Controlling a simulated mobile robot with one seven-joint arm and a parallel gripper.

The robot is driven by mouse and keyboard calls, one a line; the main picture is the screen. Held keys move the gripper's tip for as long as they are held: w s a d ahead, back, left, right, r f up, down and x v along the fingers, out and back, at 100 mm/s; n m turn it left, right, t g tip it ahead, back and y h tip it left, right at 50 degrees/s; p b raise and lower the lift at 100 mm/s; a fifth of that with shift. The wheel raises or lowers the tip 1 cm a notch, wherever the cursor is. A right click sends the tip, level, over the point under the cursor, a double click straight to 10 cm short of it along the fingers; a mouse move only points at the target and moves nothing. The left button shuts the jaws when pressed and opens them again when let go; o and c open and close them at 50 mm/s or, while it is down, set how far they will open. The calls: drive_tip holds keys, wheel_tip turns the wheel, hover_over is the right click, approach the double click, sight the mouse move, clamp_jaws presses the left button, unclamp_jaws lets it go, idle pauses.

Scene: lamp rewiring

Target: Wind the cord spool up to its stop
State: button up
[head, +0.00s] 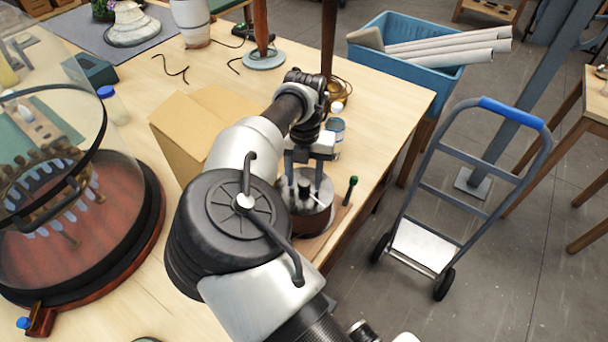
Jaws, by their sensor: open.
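The cord spool (308,216) appears to be the round drum with a grey metal top and a brown side, near the right edge of the workbench. A short dark post or knob stands up from its top. My gripper (304,176) points down over the spool, with its two fingers apart. The fingers are at or just above the drum's top; I cannot tell whether they touch it. A thin dark rod with a green knob (353,181) stands just right of the drum. My arm hides the drum's left side.
A cardboard box (190,122) stands left of my gripper. A glass dome (60,180) on a dark base fills the left. A small jar (336,127) and brass lamp base (338,91) stand behind the gripper. A hand truck (468,185) is on the floor at right.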

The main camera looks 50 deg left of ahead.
wheel_tip(320, 180, up, 17)
drive_tip(key=shift+r, duration=0.2)
idle(0.3)
drive_tip(key=w+d+f+n+g+h+b, duration=0.1)
drive_tip(key=d+f+n+g+h+b, duration=0.35)
drive_tip(key=f+n, duration=1)
drive_tip(key=s+a+r+n+t+y+b, duration=0.15)
drive_tip(key=r+n+b, duration=0.25)
drive_tip(key=r+n, duration=0.5)
drive_tip(key=w+a+r+n+t+y+b, duration=0.1)
drive_tip(key=a+r+n+t+y+b, duration=0.25)
drive_tip(key=n, duration=0.85)
drive_tip(key=shift+n+g+h, duration=0.25)
drive_tip(key=f+b, duration=0.1)
drive_tip(key=f, duration=0.4)
drive_tip(key=f+b, duration=0.1)
drive_tip(key=f, duration=0.5)
drive_tip(key=f+b, duration=0.1)
drive_tip(key=f, duration=0.4)
drive_tip(key=shift+s+d+f, duration=0.15)
drive_tip(key=shift+s+d, duration=0.15)
drive_tip(key=shift+d, duration=0.05)
